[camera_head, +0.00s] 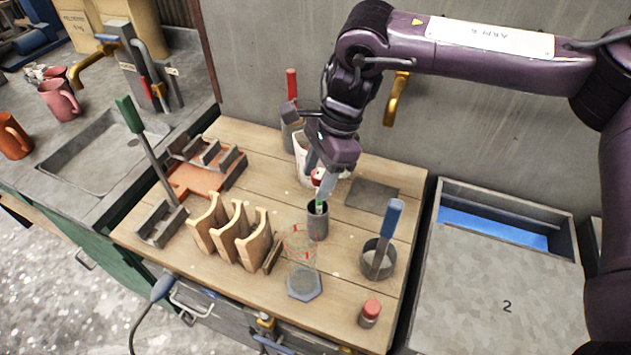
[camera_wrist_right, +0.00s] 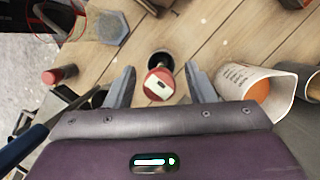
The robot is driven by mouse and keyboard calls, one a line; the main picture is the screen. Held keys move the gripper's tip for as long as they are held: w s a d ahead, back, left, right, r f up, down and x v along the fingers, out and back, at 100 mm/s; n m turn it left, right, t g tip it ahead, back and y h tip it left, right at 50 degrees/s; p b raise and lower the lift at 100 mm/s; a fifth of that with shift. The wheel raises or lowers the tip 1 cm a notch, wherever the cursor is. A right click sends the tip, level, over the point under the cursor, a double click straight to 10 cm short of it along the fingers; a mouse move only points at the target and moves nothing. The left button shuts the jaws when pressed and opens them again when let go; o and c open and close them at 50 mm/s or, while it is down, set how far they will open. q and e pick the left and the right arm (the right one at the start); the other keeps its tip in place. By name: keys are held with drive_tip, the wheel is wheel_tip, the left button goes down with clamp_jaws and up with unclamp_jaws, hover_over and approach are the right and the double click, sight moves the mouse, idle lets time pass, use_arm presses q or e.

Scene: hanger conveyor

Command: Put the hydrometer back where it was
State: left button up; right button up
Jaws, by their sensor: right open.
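The hydrometer, as far as I can tell, is the slim item with a red top (camera_head: 318,178) standing in a small dark grey cup (camera_head: 317,222) on the wooden bench. In the right wrist view its round red top (camera_wrist_right: 159,85) lies between the fingers, with the cup's dark mouth just behind it. My right gripper (camera_head: 324,180) comes from above, its open fingers (camera_wrist_right: 158,88) on either side of the red top with gaps showing. A clear glass cylinder (camera_head: 300,245) with red marks and a hexagonal grey base stands in front of the cup. My left gripper is not in view.
A grey ring holder (camera_head: 388,258) with a blue-handled tool stands right of the cup. A red-capped jar (camera_head: 369,312) is at the front. A wooden rack (camera_head: 232,235) stands left. A white container (camera_head: 303,160) stands behind. A dark flat plate (camera_head: 372,196) lies at the right rear.

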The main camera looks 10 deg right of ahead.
drive_tip(key=v, duration=1)
drive_tip(key=shift+b, duration=0.3)
